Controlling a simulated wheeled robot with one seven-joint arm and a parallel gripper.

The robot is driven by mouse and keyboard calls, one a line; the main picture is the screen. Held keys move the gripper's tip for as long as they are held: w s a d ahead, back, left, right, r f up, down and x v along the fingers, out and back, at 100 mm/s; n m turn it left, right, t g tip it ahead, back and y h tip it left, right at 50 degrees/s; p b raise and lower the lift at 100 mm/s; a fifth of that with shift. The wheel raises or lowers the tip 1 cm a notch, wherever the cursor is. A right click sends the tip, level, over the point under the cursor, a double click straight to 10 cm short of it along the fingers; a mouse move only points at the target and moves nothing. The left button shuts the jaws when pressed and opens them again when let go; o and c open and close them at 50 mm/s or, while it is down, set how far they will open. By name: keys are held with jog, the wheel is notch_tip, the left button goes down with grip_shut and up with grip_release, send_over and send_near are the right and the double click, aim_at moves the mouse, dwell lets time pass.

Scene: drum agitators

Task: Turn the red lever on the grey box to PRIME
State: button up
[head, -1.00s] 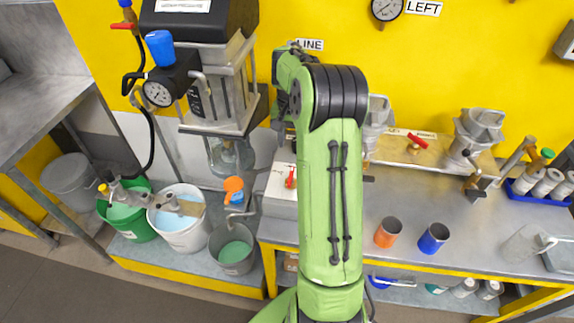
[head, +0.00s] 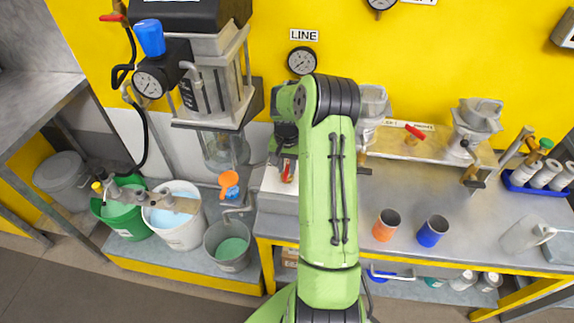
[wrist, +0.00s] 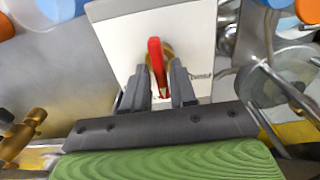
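The red lever (head: 287,173) stands on the pale grey box (head: 272,201) at the left end of the steel bench. In the wrist view the lever (wrist: 156,58) sits on a brass-coloured pivot on the box's light top face (wrist: 110,38). My gripper (wrist: 160,84) has one dark finger on each side of the lever, with a visible gap to each. It is open and not clamped on the lever. In the head view my gripper (head: 284,150) is over the box, and my arm hides the box's right part. A small label by the lever is partly hidden and unreadable.
Another red-handled valve (head: 415,132) is on a panel farther right. An orange cup (head: 386,225) and a blue cup (head: 433,231) stand on the bench. A glass-jar machine (head: 225,150) and several buckets are left of the box. A LINE gauge (head: 302,61) is on the wall behind.

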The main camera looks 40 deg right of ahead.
grip_shut()
jog(key=n, duration=0.4)
jog(key=shift+n, duration=0.4)
jog(key=shift+w+n, duration=0.1)
jog(key=shift+n, duration=2.1)
jog(key=shift+o, duration=1.5)
grip_release()
